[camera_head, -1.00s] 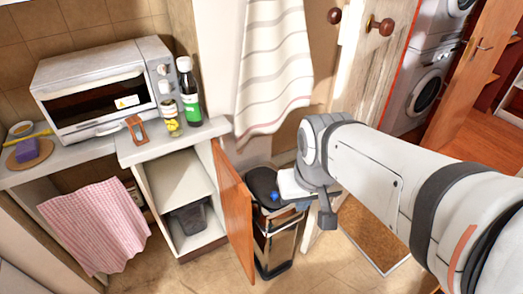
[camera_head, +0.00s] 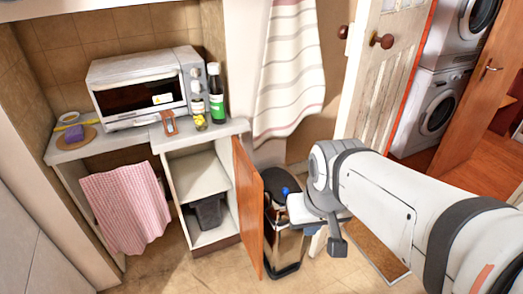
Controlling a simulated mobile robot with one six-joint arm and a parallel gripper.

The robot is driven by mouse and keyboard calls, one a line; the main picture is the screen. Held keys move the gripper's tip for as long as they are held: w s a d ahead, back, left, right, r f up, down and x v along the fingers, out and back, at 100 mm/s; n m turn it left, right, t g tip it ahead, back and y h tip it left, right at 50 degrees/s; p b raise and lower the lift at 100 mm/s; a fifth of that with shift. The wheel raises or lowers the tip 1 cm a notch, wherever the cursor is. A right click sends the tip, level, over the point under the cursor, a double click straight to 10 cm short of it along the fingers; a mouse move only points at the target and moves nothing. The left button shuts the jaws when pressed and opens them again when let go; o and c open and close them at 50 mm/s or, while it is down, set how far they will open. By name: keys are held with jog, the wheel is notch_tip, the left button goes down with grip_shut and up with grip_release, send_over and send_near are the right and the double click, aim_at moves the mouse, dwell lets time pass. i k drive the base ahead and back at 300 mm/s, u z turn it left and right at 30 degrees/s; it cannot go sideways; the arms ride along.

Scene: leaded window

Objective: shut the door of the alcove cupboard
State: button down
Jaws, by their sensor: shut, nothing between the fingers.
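The alcove cupboard (camera_head: 198,165) is a low white unit under the counter. Its orange-brown door (camera_head: 248,205) stands wide open, attached at the right side and swung out toward me. A dark grey container (camera_head: 207,211) sits inside on the cupboard's floor, below a shelf. My gripper (camera_head: 308,214) is to the right of the door, above the bin, and appears apart from the door. It is shut and holds nothing visible. Its fingertips are hard to make out from this view.
A chrome pedal bin (camera_head: 286,245) with a dark lid stands close to the door's right side. A toaster oven (camera_head: 142,88) and bottles (camera_head: 215,93) stand on the counter. A pink cloth (camera_head: 125,208) hangs at left. Floor (camera_head: 205,268) before the cupboard is clear.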

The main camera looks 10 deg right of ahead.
aim_at(250, 191)
jog(key=u, duration=0.05)
jog(key=i, duration=0.9)
jog(key=z, duration=0.05)
